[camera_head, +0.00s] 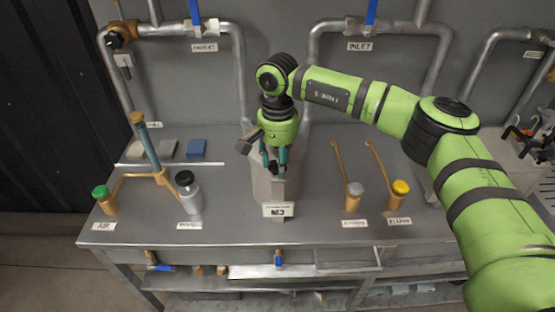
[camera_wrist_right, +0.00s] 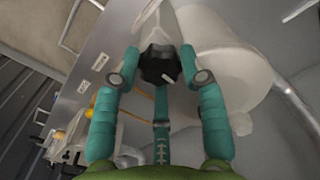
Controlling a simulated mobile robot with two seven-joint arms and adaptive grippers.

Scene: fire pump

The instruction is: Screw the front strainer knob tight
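The front strainer knob is black and lobed (camera_wrist_right: 160,65), with a small pale pointer, and sits in front of a pale grey rounded housing (camera_wrist_right: 235,65). My right gripper (camera_head: 274,160) has green fingers reaching down around the knob. In the right wrist view its fingertips (camera_wrist_right: 159,58) are on both sides of the knob and very near it. I cannot tell whether they touch it. My left gripper is out of view.
The grey bench (camera_head: 320,225) holds a green-capped fitting (camera_head: 101,191) and a black-capped bottle (camera_head: 188,190) at left. A grey-capped fitting (camera_head: 354,195) and a yellow-capped one (camera_head: 400,188) stand at right. Pipes with blue levers (camera_head: 371,12) run along the back wall.

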